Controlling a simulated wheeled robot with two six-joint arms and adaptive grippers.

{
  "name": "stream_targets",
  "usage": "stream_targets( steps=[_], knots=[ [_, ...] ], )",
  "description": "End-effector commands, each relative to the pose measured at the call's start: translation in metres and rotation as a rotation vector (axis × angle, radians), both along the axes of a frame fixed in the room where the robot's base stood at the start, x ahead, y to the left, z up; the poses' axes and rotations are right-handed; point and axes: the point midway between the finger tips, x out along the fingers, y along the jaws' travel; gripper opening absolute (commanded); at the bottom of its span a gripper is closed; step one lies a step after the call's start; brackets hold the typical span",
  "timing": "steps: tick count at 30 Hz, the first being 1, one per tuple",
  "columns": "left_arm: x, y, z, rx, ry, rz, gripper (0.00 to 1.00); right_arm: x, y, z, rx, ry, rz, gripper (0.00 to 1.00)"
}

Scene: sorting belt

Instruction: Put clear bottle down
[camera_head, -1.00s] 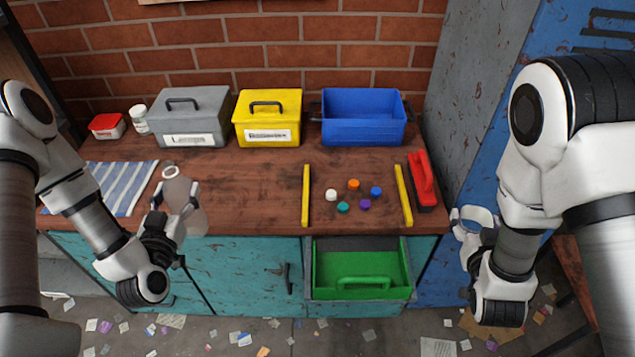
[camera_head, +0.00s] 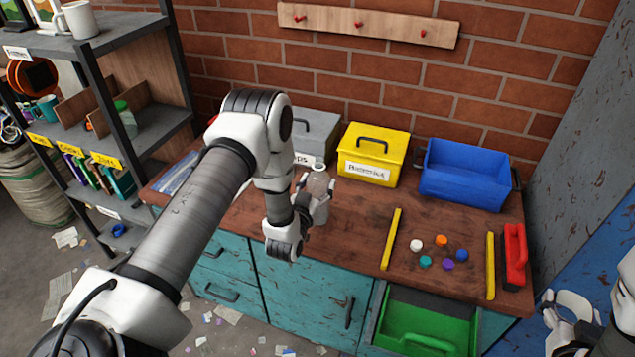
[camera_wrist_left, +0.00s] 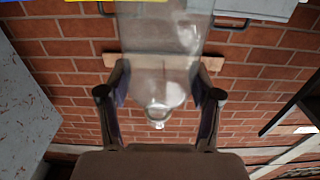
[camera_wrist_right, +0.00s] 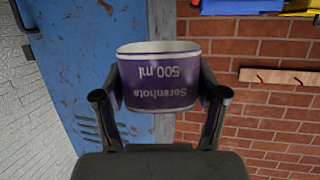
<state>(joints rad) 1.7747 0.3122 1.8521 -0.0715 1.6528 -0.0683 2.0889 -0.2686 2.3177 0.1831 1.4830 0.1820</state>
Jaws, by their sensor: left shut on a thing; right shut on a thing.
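My left gripper (camera_head: 318,202) is shut on a clear, see-through bottle (camera_head: 317,182). The bottle is upright in the head view, over the wooden bench top in front of the grey and yellow boxes; I cannot tell if its base touches the wood. In the left wrist view the bottle (camera_wrist_left: 160,40) sits between the fingers, its neck toward the bottom. My right gripper (camera_head: 578,328) is at the lower right, off the bench, shut on a container with a purple-and-white label (camera_wrist_right: 158,80) reading "Serenhota 500 ml". Most of that container is hidden in the head view.
A grey box (camera_head: 315,130), yellow box (camera_head: 376,150) and blue bin (camera_head: 462,178) line the back. Several coloured caps (camera_head: 441,241) lie between yellow strips (camera_head: 391,239). A red-handled tool (camera_head: 515,255) lies at right. A green drawer (camera_head: 430,315) is open in front.

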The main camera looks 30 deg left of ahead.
Motion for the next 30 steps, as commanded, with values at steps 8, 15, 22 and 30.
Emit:
stream_targets(
  steps=[8,15,22,30],
  knots=[
    [0.000,0.000,-0.006,-0.001,-0.001,-0.001,0.39,0.000,0.000,0.001,0.000,0.000,0.000,0.62],
    [0.000,0.000,-0.008,-0.001,-0.001,-0.001,0.89,0.000,0.000,-0.001,0.000,0.000,0.000,0.62],
    [0.000,0.000,-0.008,0.000,-0.001,-0.001,0.89,0.000,0.000,-0.001,0.000,0.000,0.000,0.62],
    [-0.027,-0.006,-0.009,-0.002,0.003,0.000,0.89,0.000,0.000,-0.009,0.000,0.000,0.000,0.62]
  ],
)
